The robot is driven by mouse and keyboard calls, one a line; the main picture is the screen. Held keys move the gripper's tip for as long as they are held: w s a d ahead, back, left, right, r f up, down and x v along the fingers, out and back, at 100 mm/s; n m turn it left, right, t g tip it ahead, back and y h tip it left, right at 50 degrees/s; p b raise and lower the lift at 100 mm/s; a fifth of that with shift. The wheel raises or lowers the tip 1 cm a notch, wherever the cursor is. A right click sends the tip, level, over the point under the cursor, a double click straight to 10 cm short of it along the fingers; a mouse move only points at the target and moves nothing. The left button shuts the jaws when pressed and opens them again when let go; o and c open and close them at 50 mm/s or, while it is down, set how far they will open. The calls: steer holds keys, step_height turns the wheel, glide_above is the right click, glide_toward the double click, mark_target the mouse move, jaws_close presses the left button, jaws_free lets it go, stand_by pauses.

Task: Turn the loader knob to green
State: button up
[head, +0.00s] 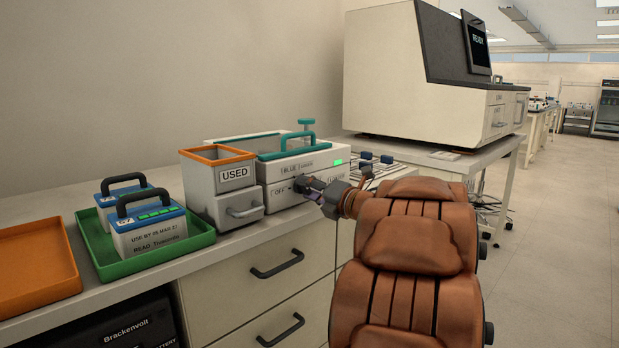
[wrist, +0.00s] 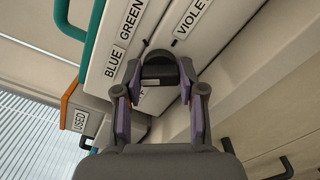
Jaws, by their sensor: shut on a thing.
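The loader (head: 283,201) is a pale box on the bench with a teal handle on top. Its front has labels; BLUE, GREEN and VIOLET read clearly in the wrist view. My gripper (wrist: 160,82) is shut on the knob, one purple finger on each side. In the head view my gripper (head: 311,187) reaches the loader front from the right and hides most of the knob. I cannot tell which label the knob points to.
A grey bin marked USED with an orange rim (head: 217,153) stands left of the loader. A green tray (head: 105,262) holds two blue-topped cartridges, and an orange tray (head: 36,285) lies further left. A large READY machine (head: 400,80) stands behind on the right.

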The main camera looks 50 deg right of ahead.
steer(key=m+p, duration=0.3)
steer(key=p, duration=0.1)
steer(key=shift+r+m, duration=0.25)
steer(key=shift+m, duration=0.15)
steer(key=m+p, duration=0.4)
steer(key=p, duration=0.1)
steer(key=m+p, duration=0.4)
steer(key=p, duration=0.1)
steer(key=shift+f, duration=0.35)
steer(key=shift+m, duration=0.3)
steer(key=o, duration=1.1)
steer(key=shift+o, duration=0.2)
steer(key=s, duration=1.2)
